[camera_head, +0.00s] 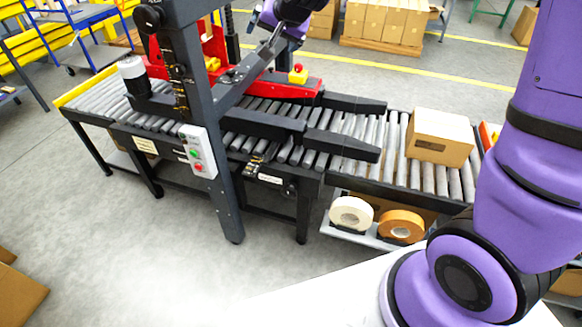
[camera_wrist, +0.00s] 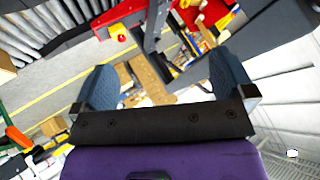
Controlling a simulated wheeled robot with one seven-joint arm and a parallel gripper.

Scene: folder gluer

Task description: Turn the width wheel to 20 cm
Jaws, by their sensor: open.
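The folder gluer (camera_head: 225,120) stands across the head view, with a dark frame over a roller conveyor. A round black wheel (camera_head: 148,18) sits high on its left column, and a small dark knob (camera_head: 290,189) is on the front side rail beside a white label. I cannot tell which is the width wheel, and no scale reading is legible. My gripper is raised near the top of the head view, where its fingers are not clear. In the wrist view my gripper (camera_wrist: 165,82) is open, its two blue-grey fingers wide apart with nothing between them.
A cardboard box (camera_head: 440,136) rests on the rollers at the right. A control box (camera_head: 198,152) with green and red buttons hangs on the frame. Tape rolls (camera_head: 351,214) sit on a lower shelf. A red knob (camera_wrist: 121,37) is near my left finger in the wrist view.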

